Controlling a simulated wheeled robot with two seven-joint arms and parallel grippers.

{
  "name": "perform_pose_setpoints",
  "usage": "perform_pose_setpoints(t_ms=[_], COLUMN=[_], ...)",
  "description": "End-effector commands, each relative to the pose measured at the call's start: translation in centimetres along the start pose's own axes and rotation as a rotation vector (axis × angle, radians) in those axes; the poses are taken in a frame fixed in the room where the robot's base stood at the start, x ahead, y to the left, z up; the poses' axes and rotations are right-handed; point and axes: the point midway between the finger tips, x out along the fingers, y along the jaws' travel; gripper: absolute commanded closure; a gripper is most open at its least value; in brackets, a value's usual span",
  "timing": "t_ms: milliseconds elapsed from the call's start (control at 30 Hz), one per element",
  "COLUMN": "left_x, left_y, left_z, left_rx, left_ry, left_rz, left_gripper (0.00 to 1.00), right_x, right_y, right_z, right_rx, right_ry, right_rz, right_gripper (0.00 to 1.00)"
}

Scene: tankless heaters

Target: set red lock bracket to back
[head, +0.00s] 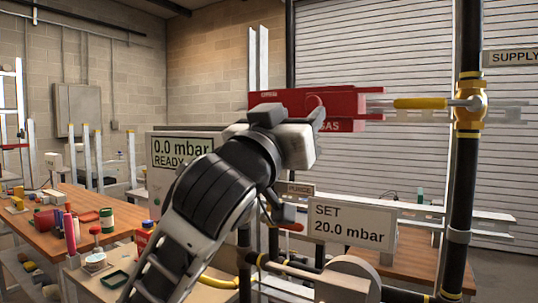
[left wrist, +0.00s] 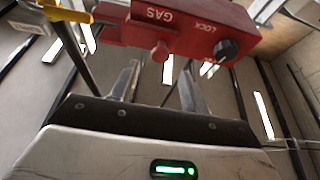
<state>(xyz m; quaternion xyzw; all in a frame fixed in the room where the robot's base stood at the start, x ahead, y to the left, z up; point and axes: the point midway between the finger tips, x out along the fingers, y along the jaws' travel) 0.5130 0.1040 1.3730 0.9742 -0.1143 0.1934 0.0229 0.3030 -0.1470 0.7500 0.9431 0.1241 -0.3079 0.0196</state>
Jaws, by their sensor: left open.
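The red lock bracket (head: 345,101) is a long red body marked GAS, level, left of the yellow valve in the head view. In the left wrist view the bracket (left wrist: 190,28) crosses the top, with GAS and LOCK lettering upside down, a black knob (left wrist: 228,50) and a small red peg (left wrist: 160,51). My left gripper (left wrist: 159,68) is open; its two fingers point toward the bracket with nothing seen between them. Whether they touch it is unclear. In the head view my left wrist hides the fingers and part of the bracket. My right gripper is not seen.
A brass valve with a yellow lever (head: 420,103) sits on the dark vertical pipe (head: 464,180). A SET 20.0 mbar sign (head: 352,224) stands below the bracket. A 0.0 mbar READY display (head: 180,150) is behind my arm. A cluttered wooden bench (head: 128,212) is at left.

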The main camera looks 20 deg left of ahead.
Motion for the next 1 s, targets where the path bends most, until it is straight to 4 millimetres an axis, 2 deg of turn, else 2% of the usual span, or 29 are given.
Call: perform_pose_setpoints(t_ms=[33, 200, 400, 600, 1000], left_x=[-1.6, -5.6, -8.8, -9.9, -10.0], left_y=[0.1, 0.1, 0.0, 0.0, 0.0], left_z=[0.4, 0.3, 0.1, 0.0, 0.0], left_rx=[0.000, 0.000, 0.001, 0.001, 0.001], left_ry=[0.002, 0.002, 0.001, 0.000, -0.001], left_rz=[0.002, 0.002, 0.001, -0.001, -0.001], left_gripper=[0.54, 0.54, 0.54, 0.54, 0.54], right_x=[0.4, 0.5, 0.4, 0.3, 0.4], right_y=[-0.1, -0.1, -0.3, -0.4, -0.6], right_z=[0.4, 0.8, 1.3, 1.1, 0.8], right_rx=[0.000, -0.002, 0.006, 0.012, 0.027], right_ry=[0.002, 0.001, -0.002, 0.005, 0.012], right_rz=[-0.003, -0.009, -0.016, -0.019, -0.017], right_gripper=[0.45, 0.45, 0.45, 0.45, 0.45])
